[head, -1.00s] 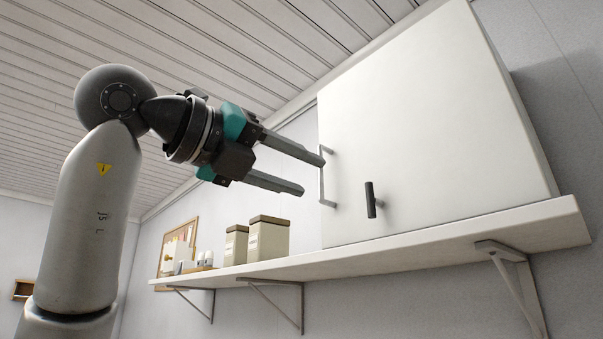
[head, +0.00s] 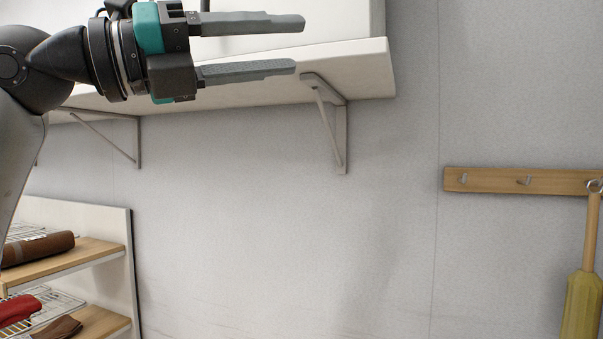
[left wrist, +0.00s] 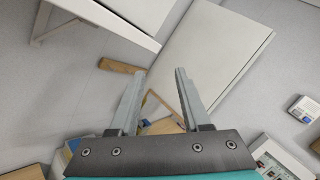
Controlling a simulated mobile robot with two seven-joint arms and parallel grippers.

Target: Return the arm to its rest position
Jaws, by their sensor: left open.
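My left arm comes in from the left at the top of the head view. Its gripper (head: 300,45) is open, with two grey fingers apart and nothing between them. The fingers point right and overlap the white wall shelf (head: 365,72) in the picture; I see no clear contact. Part of the white cabinet (head: 345,22) shows above the shelf, cut off by the top edge. In the left wrist view the open fingers (left wrist: 160,72) show empty, with pale wall and white panels beyond. My right gripper is not in view.
Metal brackets (head: 340,130) hold the shelf. At lower left stands a rack (head: 128,265) with a brown roll (head: 40,250) and red cloth (head: 18,310). A wooden hook rail (head: 485,181) and a yellow-green hanging item (head: 581,305) are at right. The middle wall is bare.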

